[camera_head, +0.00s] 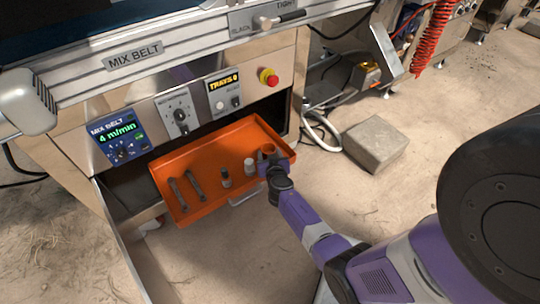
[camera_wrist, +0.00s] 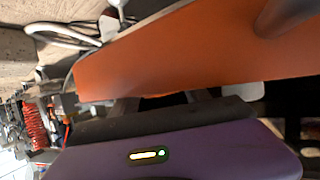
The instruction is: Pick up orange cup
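The orange cup (camera_head: 267,149) stands in the right end of a shallow orange tray (camera_head: 235,133); its rim and upper part show in the head view. My gripper (camera_head: 275,162) is at the tray's right end, just in front of the cup, and covers its lower part. I cannot tell whether it touches the cup. In the wrist view a broad orange surface (camera_wrist: 185,55) fills the middle, above my purple gripper body; whether it is tray or cup is unclear. The fingertips are not clear enough to show whether they are open.
In the tray, a white-topped cylinder (camera_head: 249,166) stands close left of the cup, then a dark-grey small piece (camera_head: 225,178) and two dark rods (camera_head: 195,185). The machine panel with a red button (camera_head: 268,77) rises behind. A grey block (camera_head: 375,143) lies on the floor at right.

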